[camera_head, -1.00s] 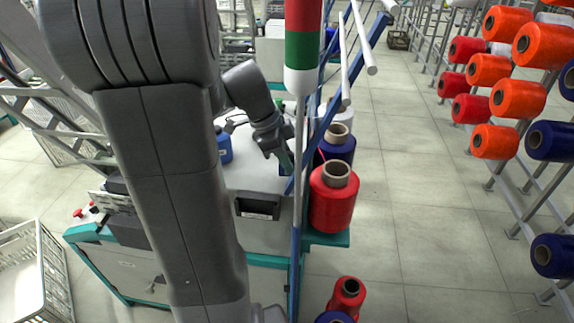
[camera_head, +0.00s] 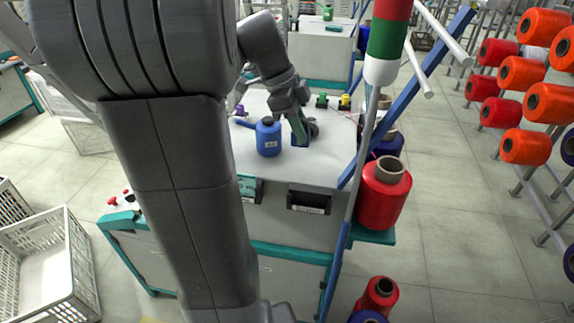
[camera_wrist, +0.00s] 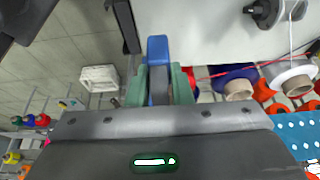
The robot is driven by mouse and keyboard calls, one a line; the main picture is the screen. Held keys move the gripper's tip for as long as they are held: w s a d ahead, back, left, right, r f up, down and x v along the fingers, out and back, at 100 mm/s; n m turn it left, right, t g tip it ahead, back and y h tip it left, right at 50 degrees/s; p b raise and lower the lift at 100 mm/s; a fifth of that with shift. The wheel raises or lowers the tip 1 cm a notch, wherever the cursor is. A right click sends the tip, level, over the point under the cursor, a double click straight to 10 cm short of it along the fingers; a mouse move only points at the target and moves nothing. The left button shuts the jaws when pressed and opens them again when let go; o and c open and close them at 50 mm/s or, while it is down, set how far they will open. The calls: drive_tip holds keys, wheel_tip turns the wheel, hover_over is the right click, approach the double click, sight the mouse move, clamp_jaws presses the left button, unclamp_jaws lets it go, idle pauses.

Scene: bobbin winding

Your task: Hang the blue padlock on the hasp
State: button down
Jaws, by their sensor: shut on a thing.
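My gripper (camera_head: 301,134) is over the white top of the machine cabinet, just right of a blue bottle in the head view. In the wrist view its green fingers (camera_wrist: 158,85) are shut on a blue block-like thing (camera_wrist: 158,50), which looks like the blue padlock. In the head view only a small dark-blue part of the padlock (camera_head: 302,141) shows at the fingertips. Its shackle cannot be made out. I cannot clearly pick out the hasp in either view.
The blue bottle (camera_head: 268,138) stands close to my gripper. Small green (camera_head: 322,101), yellow (camera_head: 345,103) and purple (camera_head: 240,110) things sit farther back. A white crate (camera_head: 50,260) is at lower left.

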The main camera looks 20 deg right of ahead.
drive_tip(key=x, duration=0.4)
drive_tip(key=shift+w+a+f, duration=0.25)
drive_tip(key=shift+a, duration=0.05)
drive_tip(key=shift+f, duration=2)
drive_tip(key=shift+f, duration=0.1)
drive_tip(key=c, duration=1.3)
unclamp_jaws()
drive_tip(key=shift+a, duration=0.1)
drive_tip(key=shift+r, duration=0.3)
drive_tip(key=v, duration=1.1)
drive_tip(key=shift+r, duration=0.35)
